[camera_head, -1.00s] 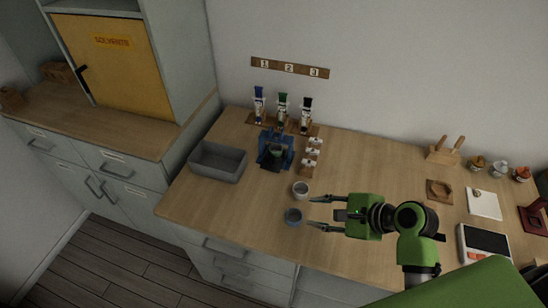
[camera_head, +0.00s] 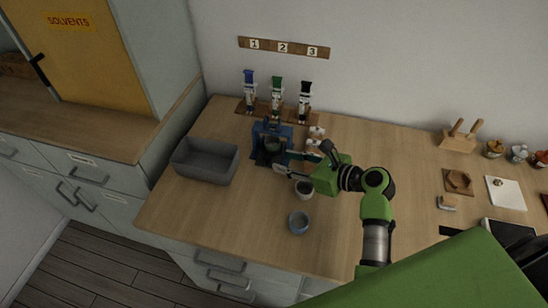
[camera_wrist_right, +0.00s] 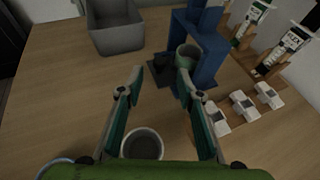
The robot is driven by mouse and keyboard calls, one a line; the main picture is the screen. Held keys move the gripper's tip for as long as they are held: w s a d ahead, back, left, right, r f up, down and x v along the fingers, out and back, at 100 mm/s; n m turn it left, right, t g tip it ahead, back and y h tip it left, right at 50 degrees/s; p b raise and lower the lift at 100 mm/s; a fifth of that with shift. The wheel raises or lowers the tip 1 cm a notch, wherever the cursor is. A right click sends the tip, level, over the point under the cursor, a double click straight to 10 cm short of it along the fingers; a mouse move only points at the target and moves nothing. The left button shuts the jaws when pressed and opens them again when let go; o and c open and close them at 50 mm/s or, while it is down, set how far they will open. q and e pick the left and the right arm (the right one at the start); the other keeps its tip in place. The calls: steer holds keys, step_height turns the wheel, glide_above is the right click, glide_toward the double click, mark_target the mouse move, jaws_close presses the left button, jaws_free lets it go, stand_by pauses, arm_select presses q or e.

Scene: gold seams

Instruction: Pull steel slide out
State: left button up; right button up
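A blue stand (camera_head: 263,135) is on the wooden counter; it also shows in the wrist view (camera_wrist_right: 209,50). It holds a grey-green cup (camera_wrist_right: 188,56). A dark flat plate (camera_wrist_right: 161,66) lies at its foot. I cannot tell which part is the steel slide. My right gripper (camera_head: 281,162) is in front of the stand, its fingers spread. In the wrist view its fingertips (camera_wrist_right: 160,74) are apart with nothing between them, the right one close to the cup; I cannot tell whether it touches. My left gripper is not in view.
A grey bin (camera_head: 206,161) stands left of the blue stand. A white cup (camera_head: 303,189) is under my right gripper, a blue-grey cup (camera_head: 298,222) nearer the front. Several tubes (camera_head: 277,99) stand behind. White blocks (camera_wrist_right: 243,105) sit on a wooden strip to the right.

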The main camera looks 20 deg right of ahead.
mark_target(269, 157)
steer(key=x, duration=0.4)
steer(key=shift+w+a, duration=0.1)
steer(key=shift+w+a+f, duration=0.25)
steer(key=shift+w, duration=0.15)
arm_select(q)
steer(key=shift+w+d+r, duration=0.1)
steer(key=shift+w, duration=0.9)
arm_select(e)
jaws_close()
